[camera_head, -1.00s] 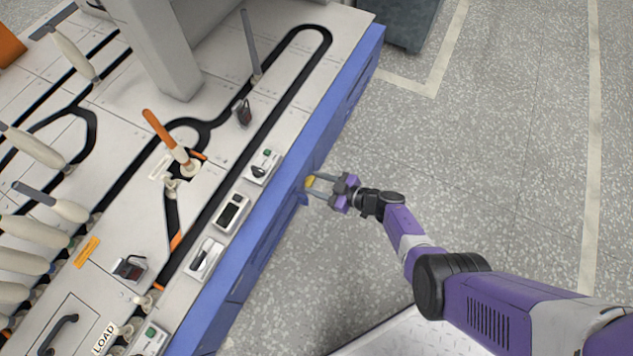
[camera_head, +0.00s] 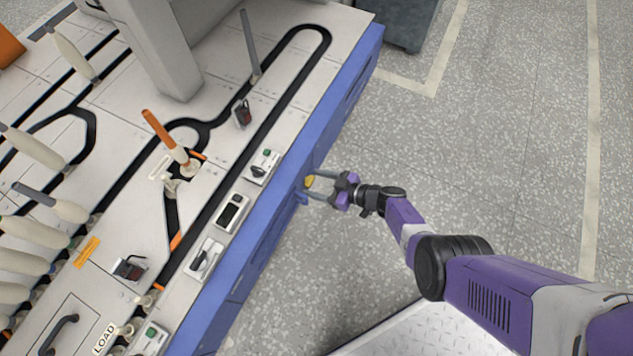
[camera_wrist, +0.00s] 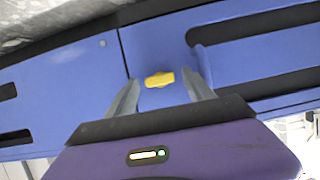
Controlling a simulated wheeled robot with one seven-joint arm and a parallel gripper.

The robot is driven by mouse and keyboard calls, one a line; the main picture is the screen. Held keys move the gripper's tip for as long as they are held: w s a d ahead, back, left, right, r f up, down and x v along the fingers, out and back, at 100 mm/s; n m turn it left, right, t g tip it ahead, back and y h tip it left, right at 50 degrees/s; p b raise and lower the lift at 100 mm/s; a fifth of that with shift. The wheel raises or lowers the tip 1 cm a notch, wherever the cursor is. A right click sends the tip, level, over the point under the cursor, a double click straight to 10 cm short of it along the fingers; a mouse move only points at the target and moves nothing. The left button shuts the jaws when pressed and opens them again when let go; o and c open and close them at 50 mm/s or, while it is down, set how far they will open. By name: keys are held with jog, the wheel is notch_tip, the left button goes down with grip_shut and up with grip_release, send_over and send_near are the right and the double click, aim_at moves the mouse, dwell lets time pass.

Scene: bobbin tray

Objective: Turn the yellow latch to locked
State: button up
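The yellow latch (camera_head: 309,182) is on the blue side panel of the machine (camera_head: 275,207), below the edge of its top. In the wrist view the latch (camera_wrist: 159,80) is a small yellow knob lying roughly level on the blue panel. My gripper (camera_head: 315,187) is at the panel, with its fingers reaching to the latch. In the wrist view its open fingers (camera_wrist: 164,92) stand on either side of the latch, with a gap on both sides. I cannot tell how deep the fingertips reach around it.
Dark slots (camera_wrist: 255,38) and a panel seam lie near the latch. Switch boxes (camera_head: 262,167) line the machine's top edge. Bobbins on pegs (camera_head: 70,211) stand on the top at left. The speckled floor (camera_head: 500,150) at right is clear.

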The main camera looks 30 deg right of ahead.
jog(key=shift+d+r, duration=0.1)
jog(key=shift+s+d+r+p, duration=0.2)
jog(key=shift+s+p, duration=0.1)
jog(key=shift+p, duration=0.05)
jog(key=p+v, duration=0.3)
jog(key=v, duration=0.3)
jog(key=shift+s+d, duration=0.2)
jog(key=shift+s, duration=0.15)
jog(key=shift+r, duration=0.1)
